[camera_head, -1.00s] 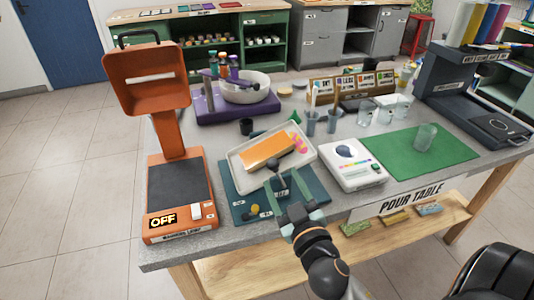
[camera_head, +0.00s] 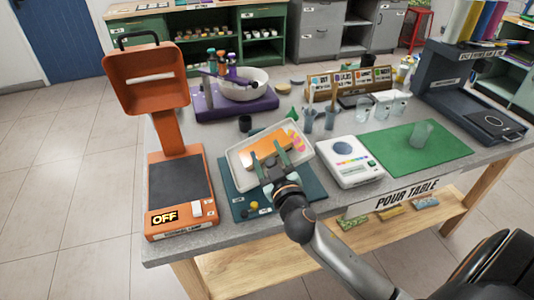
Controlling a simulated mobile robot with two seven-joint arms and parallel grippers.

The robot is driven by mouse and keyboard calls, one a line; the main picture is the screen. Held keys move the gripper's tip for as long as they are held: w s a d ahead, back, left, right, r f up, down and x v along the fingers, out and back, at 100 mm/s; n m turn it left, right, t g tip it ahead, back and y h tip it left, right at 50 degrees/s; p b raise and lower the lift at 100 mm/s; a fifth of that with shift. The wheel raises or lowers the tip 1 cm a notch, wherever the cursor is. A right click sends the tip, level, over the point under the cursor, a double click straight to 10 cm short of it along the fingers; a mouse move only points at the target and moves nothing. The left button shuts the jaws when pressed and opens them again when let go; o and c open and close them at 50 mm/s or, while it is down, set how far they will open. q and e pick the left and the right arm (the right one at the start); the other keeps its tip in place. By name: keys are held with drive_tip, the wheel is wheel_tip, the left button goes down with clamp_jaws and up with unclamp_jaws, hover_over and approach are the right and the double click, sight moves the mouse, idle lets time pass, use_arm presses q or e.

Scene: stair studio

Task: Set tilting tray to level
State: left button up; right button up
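The tilting tray (camera_head: 236,158) is a shallow white tray on a teal base (camera_head: 235,201) at the front of the table. It looks tilted, but I cannot tell the exact angle. An orange slab (camera_head: 262,148) and pink pieces (camera_head: 295,138) lie in it. My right gripper (camera_head: 270,158) is over the tray's front part. Its two fingers are spread apart in front of the orange slab. The dark lever at the tray's front is hidden behind my gripper. My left gripper is not in view.
An orange lamp (camera_head: 150,80) showing OFF stands left of the tray. A white scale-like device (camera_head: 350,175) is close on the right, then a green mat (camera_head: 440,150) with a clear cup (camera_head: 422,133). A purple stand with a bowl (camera_head: 250,85) is behind.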

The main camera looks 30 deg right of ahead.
clamp_jaws()
idle(0.3)
idle(1.0)
